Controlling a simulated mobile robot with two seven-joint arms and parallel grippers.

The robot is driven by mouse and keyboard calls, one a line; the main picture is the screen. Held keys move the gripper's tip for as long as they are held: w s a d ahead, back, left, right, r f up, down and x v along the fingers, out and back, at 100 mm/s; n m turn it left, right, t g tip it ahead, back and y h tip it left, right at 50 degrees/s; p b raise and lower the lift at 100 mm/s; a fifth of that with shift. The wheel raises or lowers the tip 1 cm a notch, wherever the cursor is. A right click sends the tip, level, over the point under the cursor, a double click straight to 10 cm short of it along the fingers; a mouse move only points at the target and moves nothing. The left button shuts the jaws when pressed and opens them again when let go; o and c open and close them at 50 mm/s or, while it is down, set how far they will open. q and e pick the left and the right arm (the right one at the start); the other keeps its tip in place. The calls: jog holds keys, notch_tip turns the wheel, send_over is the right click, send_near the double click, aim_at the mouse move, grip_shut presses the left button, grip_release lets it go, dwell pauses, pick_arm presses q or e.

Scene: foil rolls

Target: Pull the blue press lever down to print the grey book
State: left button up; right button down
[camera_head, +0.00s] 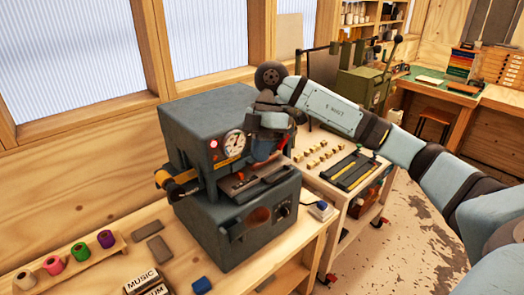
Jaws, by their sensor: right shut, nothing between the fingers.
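The dark blue-grey press (235,130) stands on the wooden bench, with a round dial and a red light on its front. My right arm reaches in from the right, and my right gripper (266,160) is at the press's front opening, above its bed (262,185). The gripper is shut with nothing held. A blue patch close beside the fingers may be the press lever; my wrist hides most of it, and I cannot tell whether they touch. A flat dark piece lies on the bed; I cannot tell if it is the grey book. My left gripper is out of view.
Coloured foil rolls (80,251) stand in a wooden rack at the left. Grey blocks (148,229), a blue block (201,286) and a MUSIC book (143,281) lie on the bench. A cart (330,165) with small brass pieces and a dark tray stands right of the press.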

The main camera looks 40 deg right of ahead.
jog(key=x, duration=0.3)
jog(key=p+x, duration=0.1)
jog(key=x, duration=0.2)
jog(key=s+p+x, duration=0.1)
jog(key=x, duration=0.2)
jog(key=shift+d+f, duration=0.1)
jog(key=shift+d, duration=0.15)
jog(key=shift+s+f, duration=0.3)
jog(key=shift+f, duration=0.25)
jog(key=shift+f, duration=0.1)
